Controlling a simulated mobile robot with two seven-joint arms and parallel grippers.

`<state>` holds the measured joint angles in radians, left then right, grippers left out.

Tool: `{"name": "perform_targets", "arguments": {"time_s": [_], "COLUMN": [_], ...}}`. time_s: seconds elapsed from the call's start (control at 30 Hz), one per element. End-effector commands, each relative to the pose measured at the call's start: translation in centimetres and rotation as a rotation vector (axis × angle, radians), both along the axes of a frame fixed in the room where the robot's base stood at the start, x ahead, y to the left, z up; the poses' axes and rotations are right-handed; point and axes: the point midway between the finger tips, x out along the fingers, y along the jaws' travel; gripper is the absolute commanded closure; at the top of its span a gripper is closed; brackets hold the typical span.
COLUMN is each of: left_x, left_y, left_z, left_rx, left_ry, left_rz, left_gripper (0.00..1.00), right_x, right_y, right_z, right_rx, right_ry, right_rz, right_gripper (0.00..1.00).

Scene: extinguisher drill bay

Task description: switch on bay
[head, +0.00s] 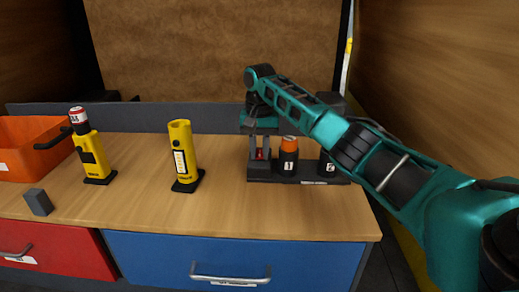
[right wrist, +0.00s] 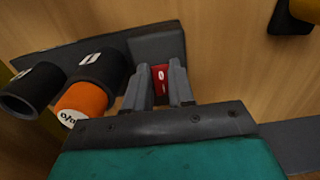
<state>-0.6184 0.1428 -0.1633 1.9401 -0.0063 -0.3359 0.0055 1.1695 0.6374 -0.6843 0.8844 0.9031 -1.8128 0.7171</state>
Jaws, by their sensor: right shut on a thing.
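The bay is a dark base (head: 318,181) at the right of the bench, with a dark cup marked 1 (head: 287,163) and a second dark cup (head: 327,166) beside it. An orange cylinder (head: 290,143) stands in cup 1; its white marked end shows in the right wrist view (right wrist: 69,118). A small red part with white marks (right wrist: 160,76), apparently the switch, is on the base at the left of cup 1. My right gripper (right wrist: 161,84) reaches down over it, shut on it with a finger on each side. My left gripper is out of view.
A yellow holder (head: 184,150) with an open top stands mid-bench. Another yellow holder (head: 92,155) carries a red-and-white topped cylinder (head: 78,115). A small grey block (head: 38,202) and an orange bin (head: 22,130) are at the left. Bench space before the bay is clear.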

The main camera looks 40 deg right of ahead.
Motion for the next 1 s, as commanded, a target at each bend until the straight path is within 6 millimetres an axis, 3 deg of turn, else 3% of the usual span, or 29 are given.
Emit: {"name": "perform_targets", "arguments": {"time_s": [0.17,1.0], "left_x": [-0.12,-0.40], "left_y": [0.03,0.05], "left_z": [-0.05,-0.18], "left_rx": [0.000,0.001], "left_ry": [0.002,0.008], "left_rz": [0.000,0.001], "left_gripper": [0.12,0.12], "right_x": [-0.02,0.35], "right_y": [-0.04,-0.40], "right_z": [0.02,0.38], "right_rx": [-0.001,0.077], "right_ry": [0.001,0.090], "right_rz": [-0.001,-0.002], "right_gripper": [1.00,1.00]}}
